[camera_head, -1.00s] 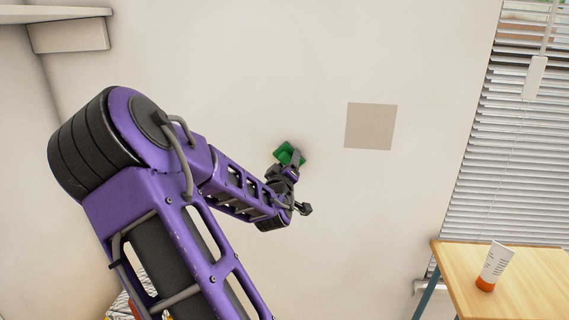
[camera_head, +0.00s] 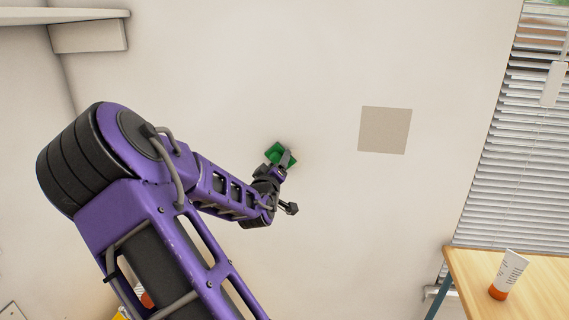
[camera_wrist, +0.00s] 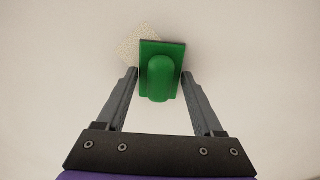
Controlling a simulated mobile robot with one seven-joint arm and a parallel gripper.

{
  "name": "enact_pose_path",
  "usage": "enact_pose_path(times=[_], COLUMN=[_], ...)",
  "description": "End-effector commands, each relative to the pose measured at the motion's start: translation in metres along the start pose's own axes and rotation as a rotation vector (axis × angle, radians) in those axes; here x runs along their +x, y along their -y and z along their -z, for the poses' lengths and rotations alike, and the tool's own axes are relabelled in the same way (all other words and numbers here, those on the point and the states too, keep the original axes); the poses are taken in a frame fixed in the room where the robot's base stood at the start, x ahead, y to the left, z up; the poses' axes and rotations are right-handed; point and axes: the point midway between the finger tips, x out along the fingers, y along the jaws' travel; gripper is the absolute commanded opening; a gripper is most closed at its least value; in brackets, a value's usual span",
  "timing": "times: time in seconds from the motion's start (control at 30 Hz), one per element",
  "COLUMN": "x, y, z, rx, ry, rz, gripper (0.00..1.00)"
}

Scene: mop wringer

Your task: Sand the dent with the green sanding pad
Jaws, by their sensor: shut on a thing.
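The green sanding pad (camera_head: 279,154) is at the bare wall in the head view, with faint shading around it. In the wrist view the pad (camera_wrist: 160,48) has a flat block and a rounded handle pointing toward me. My gripper (camera_head: 285,164) is shut on the pad, with its fingertips on both sides in the wrist view (camera_wrist: 160,77). A pale speckled patch (camera_wrist: 129,42) shows on the wall past the pad's upper left edge, partly hidden by the pad. I cannot tell for sure whether it is the dent, or whether the pad touches the wall.
A flat beige square (camera_head: 385,130) is on the wall right of the pad. A wooden table (camera_head: 540,285) with a white and orange tube (camera_head: 508,274) stands at the lower right. Window blinds (camera_head: 525,150) are at the right, a shelf (camera_head: 85,37) at the upper left.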

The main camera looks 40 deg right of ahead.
Motion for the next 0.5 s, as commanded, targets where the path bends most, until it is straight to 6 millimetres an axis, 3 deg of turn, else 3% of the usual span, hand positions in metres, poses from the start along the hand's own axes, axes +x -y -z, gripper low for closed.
enact_pose_path(times=[0.5], x=[0.002], y=[-0.023], z=[-0.023], rx=[0.001], ry=[0.003], rz=[-0.004], gripper=[0.07])
